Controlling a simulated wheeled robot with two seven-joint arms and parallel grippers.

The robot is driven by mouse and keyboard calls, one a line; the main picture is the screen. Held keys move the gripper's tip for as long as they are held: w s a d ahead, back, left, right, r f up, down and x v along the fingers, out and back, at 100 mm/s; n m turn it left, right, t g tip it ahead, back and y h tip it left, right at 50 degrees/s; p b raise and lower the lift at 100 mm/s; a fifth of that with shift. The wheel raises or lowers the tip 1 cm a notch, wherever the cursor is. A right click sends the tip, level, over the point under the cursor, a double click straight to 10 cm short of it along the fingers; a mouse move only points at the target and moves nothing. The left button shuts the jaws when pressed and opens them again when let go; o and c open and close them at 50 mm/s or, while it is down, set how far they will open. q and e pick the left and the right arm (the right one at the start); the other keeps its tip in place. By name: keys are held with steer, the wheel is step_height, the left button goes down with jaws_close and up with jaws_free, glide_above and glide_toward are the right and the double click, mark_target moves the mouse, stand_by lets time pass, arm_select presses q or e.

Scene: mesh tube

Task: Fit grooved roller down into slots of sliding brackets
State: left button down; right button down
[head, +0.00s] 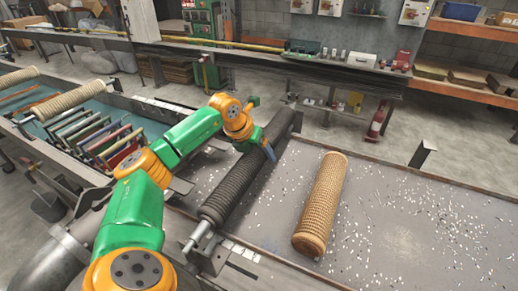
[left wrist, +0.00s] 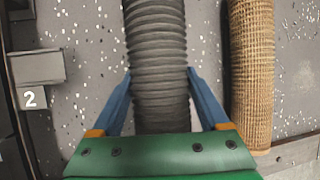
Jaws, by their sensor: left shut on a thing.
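The grooved roller (head: 235,187) is long, dark and ribbed, with a pale metal shaft at its near end. It slants across the left part of the grey table in the head view. My left gripper (head: 262,148) is shut on the roller towards its far half. In the left wrist view, the blue fingers of the left gripper (left wrist: 160,88) lie on either side of the ribbed roller (left wrist: 157,45). A dark metal bracket (head: 211,260) is by the near shaft end; I cannot tell whether the shaft sits in its slot. The far end's seating is unclear. My right gripper is out of view.
A tan mesh tube (head: 324,203) lies right of the roller, close to my left gripper in the left wrist view (left wrist: 250,70). White bits litter the grey table (head: 405,235). A small upright post (head: 422,155) stands at the back edge. A teal rack (head: 95,115) is left.

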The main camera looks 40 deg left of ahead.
mark_target(250, 153)
arm_select(q)
steer(key=shift+f+b, duration=1.25)
steer(key=shift+f, duration=0.4)
jaws_free()
steer(key=shift+s+d, duration=0.1)
steer(key=shift+s, duration=0.05)
steer(key=b+v, duration=0.1)
steer(key=v, duration=0.5)
steer(key=shift+s+r+b, duration=0.1)
steer(key=shift+r+b, duration=0.1)
steer(key=shift+b, duration=0.1)
steer(key=shift+s+r, duration=0.25)
steer(key=shift+r, duration=0.1)
steer(key=shift+w, duration=0.1)
